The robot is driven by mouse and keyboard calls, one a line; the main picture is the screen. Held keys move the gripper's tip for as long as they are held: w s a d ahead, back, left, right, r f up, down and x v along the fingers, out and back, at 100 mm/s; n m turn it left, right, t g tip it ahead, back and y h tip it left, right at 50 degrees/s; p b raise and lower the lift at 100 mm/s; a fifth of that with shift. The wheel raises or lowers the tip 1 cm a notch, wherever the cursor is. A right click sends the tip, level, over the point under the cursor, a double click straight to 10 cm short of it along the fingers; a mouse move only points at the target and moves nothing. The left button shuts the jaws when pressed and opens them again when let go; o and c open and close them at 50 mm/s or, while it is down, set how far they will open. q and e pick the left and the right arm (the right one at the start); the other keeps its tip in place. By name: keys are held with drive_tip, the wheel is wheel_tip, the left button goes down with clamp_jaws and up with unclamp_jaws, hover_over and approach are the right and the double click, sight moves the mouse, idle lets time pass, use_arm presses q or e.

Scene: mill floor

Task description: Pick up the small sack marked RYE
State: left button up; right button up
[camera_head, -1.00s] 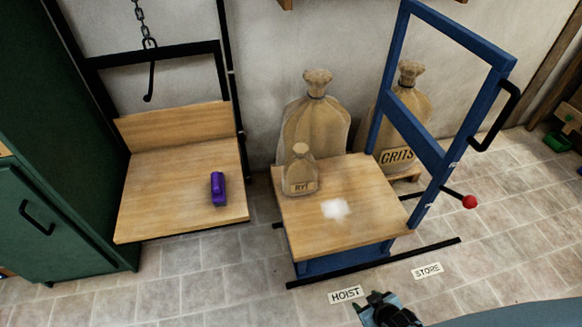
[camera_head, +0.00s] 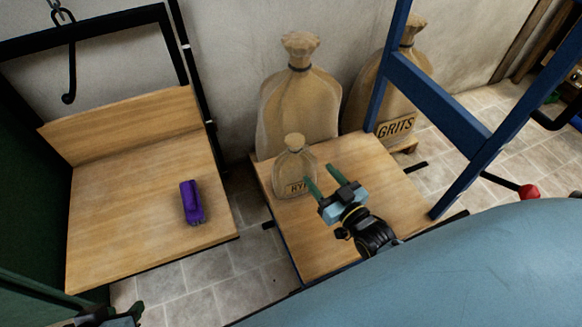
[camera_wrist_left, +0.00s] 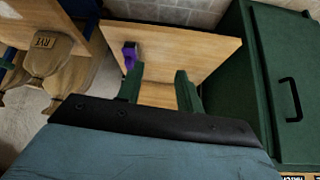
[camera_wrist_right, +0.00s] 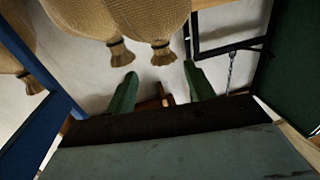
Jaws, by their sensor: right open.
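The small tan sack marked RYE (camera_head: 293,168) stands upright on the wooden top of the blue cart (camera_head: 330,255), near its back left corner. It also shows at the left of the left wrist view (camera_wrist_left: 48,60). My right gripper (camera_head: 320,176) is open and empty, its fingers just right of the sack and pointing toward it; contact is not clear. Tied sack necks show in the right wrist view, labels hidden. My left gripper (camera_wrist_left: 159,82) is open and empty over the wooden hoist platform side; only part of it shows at the head view's bottom left.
A large sack (camera_head: 298,105) stands behind the cart, with a GRITS sack (camera_head: 392,110) to its right. A purple object (camera_head: 192,202) lies on the hoist platform (camera_head: 110,225). The cart's blue frame (camera_head: 435,105) rises on the right. A hook (camera_head: 69,95) hangs above the platform.

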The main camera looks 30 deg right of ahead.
sight(298, 150)
drive_tip(key=w, duration=0.2)
drive_tip(key=w+b, duration=0.1)
drive_tip(key=w, duration=0.1)
drive_tip(key=w+b, duration=0.1)
drive_tip(key=w, duration=0.1)
drive_tip(key=shift+w+a+f, duration=0.1)
drive_tip(key=shift+w+a, duration=0.25)
drive_tip(key=shift+a, duration=0.05)
drive_tip(key=shift+w, duration=0.35)
drive_tip(key=w+b, duration=0.2)
drive_tip(key=w, duration=0.1)
drive_tip(key=w+b, duration=0.1)
drive_tip(key=shift+w+a, duration=0.3)
drive_tip(key=shift+a, duration=0.05)
drive_tip(key=shift+w, duration=0.15)
use_arm(q)
drive_tip(key=w+d+r+t+h, duration=0.2)
drive_tip(key=w+d+r+t, duration=0.1)
drive_tip(key=r+t, duration=0.4)
drive_tip(key=w+d+r+t+h, duration=0.3)
drive_tip(key=w+r+t, duration=0.2)
drive_tip(key=r, duration=0.6)
drive_tip(key=shift+m+t, duration=0.4)
drive_tip(key=shift+t, duration=0.6)
use_arm(e)
clamp_jaws()
drive_tip(key=shift+w+r, duration=0.1)
drive_tip(key=shift+r, duration=0.2)
